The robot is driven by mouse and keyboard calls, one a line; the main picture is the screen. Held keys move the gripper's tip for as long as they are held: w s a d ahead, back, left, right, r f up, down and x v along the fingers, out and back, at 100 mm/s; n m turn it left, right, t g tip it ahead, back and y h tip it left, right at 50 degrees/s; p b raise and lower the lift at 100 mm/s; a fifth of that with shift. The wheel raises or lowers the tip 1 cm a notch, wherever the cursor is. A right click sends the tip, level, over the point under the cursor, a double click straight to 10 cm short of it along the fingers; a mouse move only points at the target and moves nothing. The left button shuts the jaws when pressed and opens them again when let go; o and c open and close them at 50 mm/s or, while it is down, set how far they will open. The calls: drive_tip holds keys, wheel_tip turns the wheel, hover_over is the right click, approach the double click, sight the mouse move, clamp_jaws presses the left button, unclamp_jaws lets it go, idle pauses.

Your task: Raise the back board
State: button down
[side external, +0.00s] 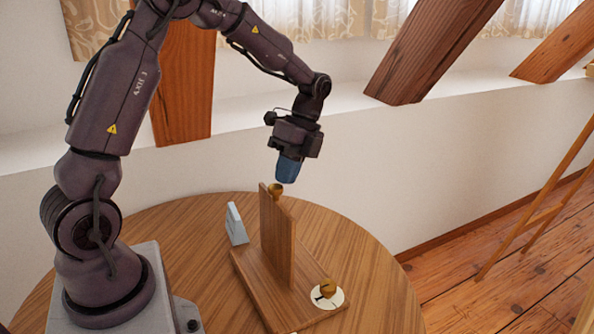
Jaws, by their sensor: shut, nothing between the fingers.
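A wooden board (277,238) stands upright on a flat wooden base (252,278) on the round table. I take it to be the back board. A brass-coloured knob (276,190) shows at the board's top edge. My gripper (287,181) has a blue end and points down just above the knob and the top of the board. It is shut and holds nothing. I cannot tell from this view whether its tip touches the knob. The board's far face is hidden.
A grey-white wedge-like piece (236,224) stands left of the board. The round table (372,275) is bare on the right. Slanted timber beams (425,55) stand behind.

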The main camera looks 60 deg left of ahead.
drive_tip(key=shift+w, duration=0.1)
drive_tip(key=w+a+f+v, duration=0.1)
drive_tip(key=w+v, duration=0.1)
drive_tip(key=v, duration=0.9)
drive_tip(key=s+d+r+n+t, duration=0.2)
drive_tip(key=s+d+n+t, duration=0.3)
drive_tip(key=s, duration=0.5)
drive_tip(key=s+d+r+n+t+y, duration=0.1)
drive_tip(key=s+d+r+n+t, duration=0.1)
drive_tip(key=s+d+n+t, duration=0.3)
drive_tip(key=s+d+n, duration=0.3)
drive_tip(key=s, duration=0.2)
drive_tip(key=shift+n, duration=0.4)
drive_tip(key=c, duration=1.8)
unclamp_jaws()
drive_tip(key=shift+s, duration=0.1)
